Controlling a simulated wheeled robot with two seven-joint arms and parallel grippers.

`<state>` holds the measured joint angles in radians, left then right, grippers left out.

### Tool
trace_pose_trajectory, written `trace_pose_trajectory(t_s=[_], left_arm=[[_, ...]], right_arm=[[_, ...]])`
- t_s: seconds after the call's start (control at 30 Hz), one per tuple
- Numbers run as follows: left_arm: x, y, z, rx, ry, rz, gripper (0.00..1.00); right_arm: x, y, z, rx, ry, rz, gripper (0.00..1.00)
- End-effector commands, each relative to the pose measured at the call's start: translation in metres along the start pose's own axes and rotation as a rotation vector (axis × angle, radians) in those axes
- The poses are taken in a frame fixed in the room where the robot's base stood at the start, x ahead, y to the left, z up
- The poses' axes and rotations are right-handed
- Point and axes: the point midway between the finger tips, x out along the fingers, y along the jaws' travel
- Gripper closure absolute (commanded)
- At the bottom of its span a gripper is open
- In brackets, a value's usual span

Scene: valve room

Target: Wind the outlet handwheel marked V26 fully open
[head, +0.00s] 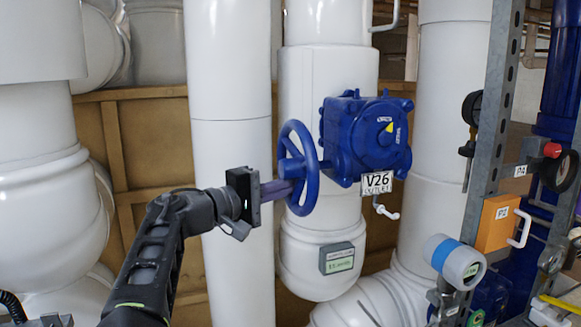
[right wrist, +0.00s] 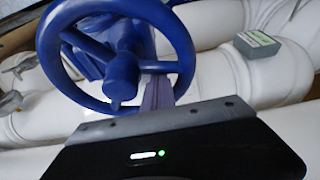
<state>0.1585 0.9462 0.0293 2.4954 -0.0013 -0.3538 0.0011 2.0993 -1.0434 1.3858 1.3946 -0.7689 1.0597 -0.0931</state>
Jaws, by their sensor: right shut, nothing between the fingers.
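The blue outlet handwheel (head: 299,168) faces left on a blue gearbox (head: 365,137), with a white plate marked V26 (head: 377,183) below it. In the right wrist view the handwheel (right wrist: 121,88) shows its rim, spokes and hub. My right gripper (head: 287,190) comes from the left at the wheel's lower part. Its purple-grey fingers (right wrist: 158,92) are together, with nothing held. The fingertips overlap the wheel's opening beside the rim and a spoke; whether they touch either is unclear. My left gripper is not in view.
Large white pipes (head: 230,150) stand left and behind the valve. A small grey box with a green display (head: 337,258) is on the pipe below the wheel. At the right, a grey metal post (head: 493,110), an orange box (head: 496,222) and a blue-banded gauge (head: 455,262) crowd the space.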

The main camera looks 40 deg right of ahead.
Motion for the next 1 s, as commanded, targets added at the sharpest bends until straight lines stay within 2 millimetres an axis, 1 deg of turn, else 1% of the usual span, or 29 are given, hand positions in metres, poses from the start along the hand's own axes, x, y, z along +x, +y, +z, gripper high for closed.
trace_pose_trajectory(t_s=[0.23,0.33,0.63,0.83,1.0], left_arm=[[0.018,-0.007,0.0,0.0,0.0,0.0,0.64],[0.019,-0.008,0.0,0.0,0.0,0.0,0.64],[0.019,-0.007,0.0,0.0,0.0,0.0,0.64],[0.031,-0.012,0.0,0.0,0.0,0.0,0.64],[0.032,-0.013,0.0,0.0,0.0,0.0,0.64]], right_arm=[[-0.004,-0.008,0.013,0.001,-0.003,0.0,1.0],[-0.004,-0.007,0.016,0.0,-0.004,0.0,1.0],[-0.005,-0.006,0.017,0.0,-0.005,0.0,1.0],[-0.009,-0.008,0.029,0.001,-0.005,0.001,1.0],[-0.01,-0.006,0.034,0.0,-0.006,0.001,1.0]])
